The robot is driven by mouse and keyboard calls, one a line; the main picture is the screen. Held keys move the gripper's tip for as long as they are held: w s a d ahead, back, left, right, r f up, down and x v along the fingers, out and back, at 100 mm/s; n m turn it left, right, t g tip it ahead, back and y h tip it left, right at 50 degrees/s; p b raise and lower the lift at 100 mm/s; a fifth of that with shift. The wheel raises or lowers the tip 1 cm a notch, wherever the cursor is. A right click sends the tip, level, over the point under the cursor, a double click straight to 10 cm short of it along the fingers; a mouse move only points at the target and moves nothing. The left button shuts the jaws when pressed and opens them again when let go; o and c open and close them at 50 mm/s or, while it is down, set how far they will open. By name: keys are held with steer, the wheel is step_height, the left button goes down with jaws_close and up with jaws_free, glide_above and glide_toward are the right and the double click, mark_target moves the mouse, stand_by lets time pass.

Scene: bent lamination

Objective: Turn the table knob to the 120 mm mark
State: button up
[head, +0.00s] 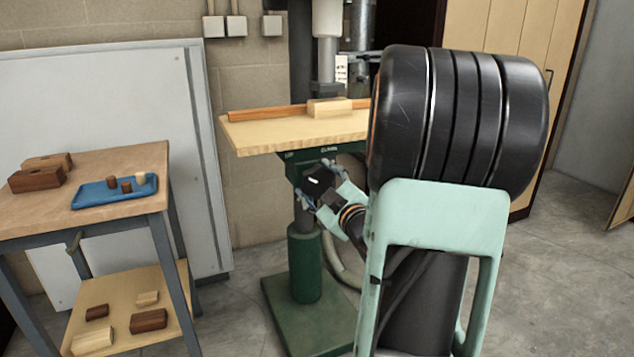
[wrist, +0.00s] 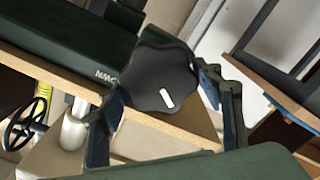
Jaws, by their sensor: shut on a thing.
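The table knob (wrist: 150,68) is black and lobed, with a white pointer mark near its lower right edge in the wrist view. It sits at the green housing under the wooden machine table (head: 262,137). In the head view the knob (head: 318,179) is small and partly covered by my gripper (head: 321,187). My gripper (wrist: 160,85) is shut on the knob, one finger on its left and one on its right in the wrist view.
A wood block (head: 330,107) and an orange-brown fence (head: 268,113) lie on the machine table. A side table (head: 115,165) at left carries a blue tray (head: 92,198) with small pegs and dark blocks. More blocks lie on its lower shelf (head: 128,280).

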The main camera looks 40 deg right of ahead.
steer(key=shift+m, duration=0.4)
steer(key=m+p, duration=0.2)
steer(key=m, duration=0.2)
steer(key=shift+d+r+m, duration=0.1)
steer(key=shift+r+m, duration=0.05)
steer(key=shift+m, duration=0.15)
steer(key=m+p, duration=0.1)
steer(key=m, duration=0.1)
steer(key=m+p, duration=0.1)
steer(key=m, duration=0.2)
steer(key=shift+d+r+p, duration=0.2)
steer(key=shift+p, duration=0.1)
steer(key=m+p, duration=0.3)
steer(key=m, duration=0.3)
steer(key=shift+d+m, duration=0.15)
steer(key=shift+m, duration=0.25)
steer(key=m+p, duration=0.1)
steer(key=m, duration=0.1)
steer(key=shift+w+f+m, duration=0.1)
steer(key=shift+f+m, duration=0.05)
steer(key=shift+m, duration=0.25)
steer(key=shift+w+a, duration=0.1)
steer(key=shift+a, duration=0.15)
steer(key=o, duration=1.1)
steer(key=shift+f, duration=0.1)
